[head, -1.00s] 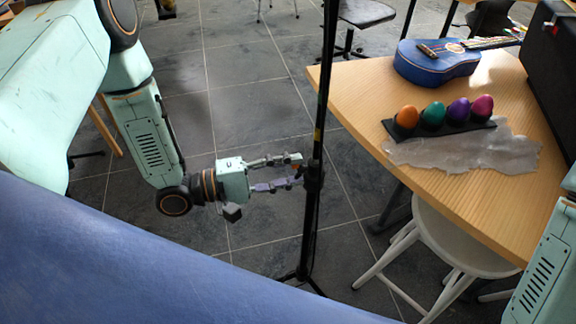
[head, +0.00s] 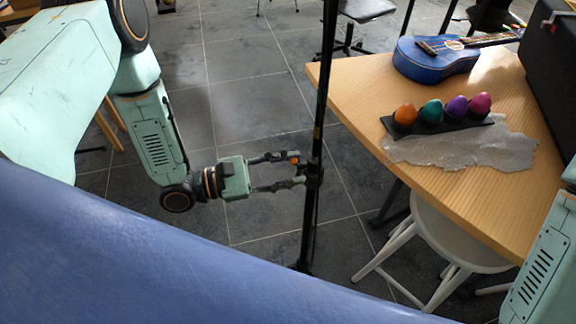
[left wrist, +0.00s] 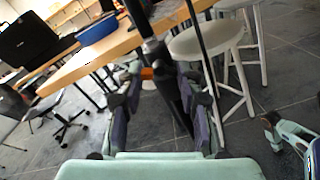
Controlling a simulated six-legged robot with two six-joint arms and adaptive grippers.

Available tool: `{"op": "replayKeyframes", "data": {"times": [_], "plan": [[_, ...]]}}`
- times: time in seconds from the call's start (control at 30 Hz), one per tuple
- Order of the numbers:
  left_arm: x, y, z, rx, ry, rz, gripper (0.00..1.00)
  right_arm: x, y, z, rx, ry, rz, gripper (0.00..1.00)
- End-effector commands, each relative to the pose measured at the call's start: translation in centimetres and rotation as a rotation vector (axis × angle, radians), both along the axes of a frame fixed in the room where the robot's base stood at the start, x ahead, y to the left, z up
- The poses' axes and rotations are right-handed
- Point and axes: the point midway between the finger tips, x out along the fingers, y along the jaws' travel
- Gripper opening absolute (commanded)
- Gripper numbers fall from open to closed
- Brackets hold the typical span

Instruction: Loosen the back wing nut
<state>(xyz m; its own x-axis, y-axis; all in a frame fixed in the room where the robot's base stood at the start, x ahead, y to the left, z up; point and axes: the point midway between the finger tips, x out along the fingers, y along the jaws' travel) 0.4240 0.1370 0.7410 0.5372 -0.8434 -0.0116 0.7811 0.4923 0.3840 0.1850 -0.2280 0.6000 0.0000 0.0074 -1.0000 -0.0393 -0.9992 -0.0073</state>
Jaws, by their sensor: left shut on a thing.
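A tall black stand (head: 322,100) rises from the floor beside the table. A dark clamp joint sits partway up its pole, and an orange wing nut (head: 294,160) shows on the joint's left side. It also shows in the left wrist view (left wrist: 147,73) between the fingertips. My left gripper (head: 297,171) reaches in from the left at the joint's height, its two fingers closed on the wing nut. Its fingers frame the pole in the left wrist view (left wrist: 158,85). A mint part of mine with dark ends (left wrist: 285,128) shows at the right edge of that view, too small to read.
A wooden table (head: 350,90) stands right of the pole, with a blue ukulele (head: 432,66), several coloured egg shakers (head: 431,111) on a black tray, and a black case (head: 552,75). A white stool (head: 455,240) stands below its edge. Tiled floor is open behind the pole.

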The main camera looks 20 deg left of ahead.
Motion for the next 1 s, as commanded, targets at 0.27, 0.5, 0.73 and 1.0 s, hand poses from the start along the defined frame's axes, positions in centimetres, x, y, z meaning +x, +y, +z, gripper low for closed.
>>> {"op": "replayKeyframes", "data": {"times": [0.27,0.5,0.73,1.0], "plan": [[-0.13,-0.04,-0.1,-0.063,0.096,-0.001,0.05,0.0,0.0,0.07,0.0,0.0,0.0,0.4],[-0.14,-0.05,-0.11,-0.081,0.124,-0.001,0.05,0.0,0.0,0.08,0.0,0.0,0.0,0.4],[-0.14,-0.05,-0.11,-0.083,0.127,-0.002,0.05,0.0,0.0,0.08,0.0,0.0,0.0,0.4],[-0.12,-0.05,-0.09,-0.082,0.125,-0.001,0.47,0.0,0.0,0.08,0.0,0.0,0.0,0.4]]}}
